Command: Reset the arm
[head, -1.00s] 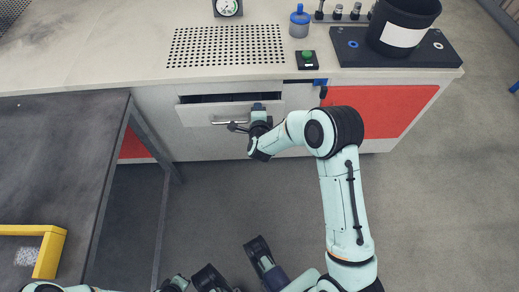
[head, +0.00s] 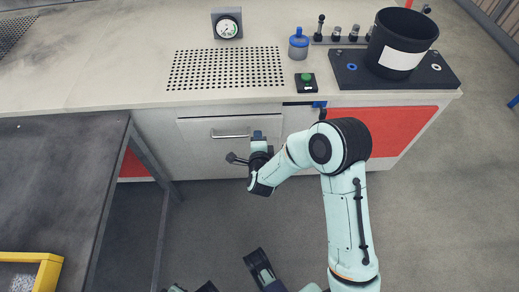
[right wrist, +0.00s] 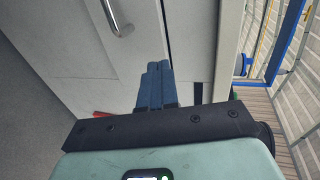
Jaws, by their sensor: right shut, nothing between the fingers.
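My right gripper (head: 258,136) is in front of the white cabinet under the workbench, just below and right of a drawer's handle. In the right wrist view its two blue fingers (right wrist: 158,70) are together with nothing between them. They are clear of the metal handle (right wrist: 118,18). The drawer (head: 228,130) is shut, its front flush with the cabinet. My left gripper cannot be made out; only dark parts of my own body show at the bottom edge of the head view.
The bench top (head: 110,70) carries a dial gauge (head: 227,23), a blue-capped bottle (head: 298,45), a green button box (head: 306,83) and a black bin (head: 400,45). A dark table (head: 60,190) stands at left with a yellow-edged tray (head: 48,272). Floor between is clear.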

